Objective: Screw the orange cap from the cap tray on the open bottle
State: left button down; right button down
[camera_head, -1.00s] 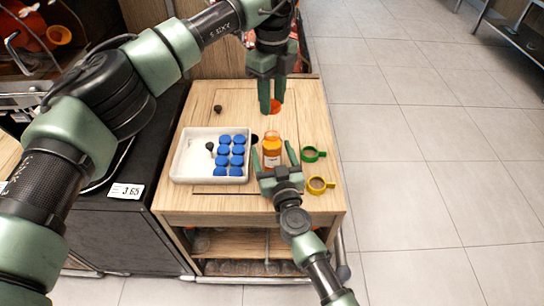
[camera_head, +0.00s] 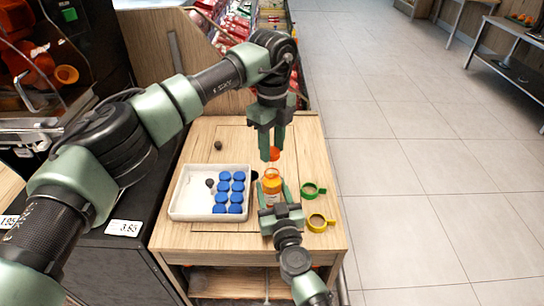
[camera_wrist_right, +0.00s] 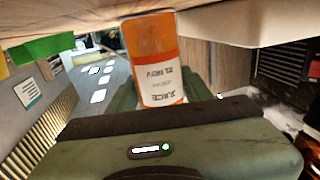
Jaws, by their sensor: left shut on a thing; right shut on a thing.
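An orange juice bottle (camera_head: 271,187) stands upright at the front right of the wooden table. My right gripper (camera_head: 279,196) is shut on its body from the front. The bottle, with its white label, also shows in the right wrist view (camera_wrist_right: 160,65), between my right fingers (camera_wrist_right: 158,92). My left gripper (camera_head: 271,152) points down and is shut on the orange cap (camera_head: 273,154). The cap is just above the bottle's mouth in the head view, apparently apart from it. The white cap tray (camera_head: 186,205) sits left of the bottle and holds several blue caps (camera_head: 222,188).
A green ring (camera_head: 309,189) and a yellow ring (camera_head: 317,222) lie on the table, right of the bottle. A small dark knob (camera_head: 218,145) stands behind the tray. The table's (camera_head: 317,150) right edge drops to open floor.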

aim_at(272, 169)
pick_arm(q)
jog(key=shift+f, duration=1.15)
jog(key=shift+f, duration=0.85)
jog(key=shift+f, duration=0.6)
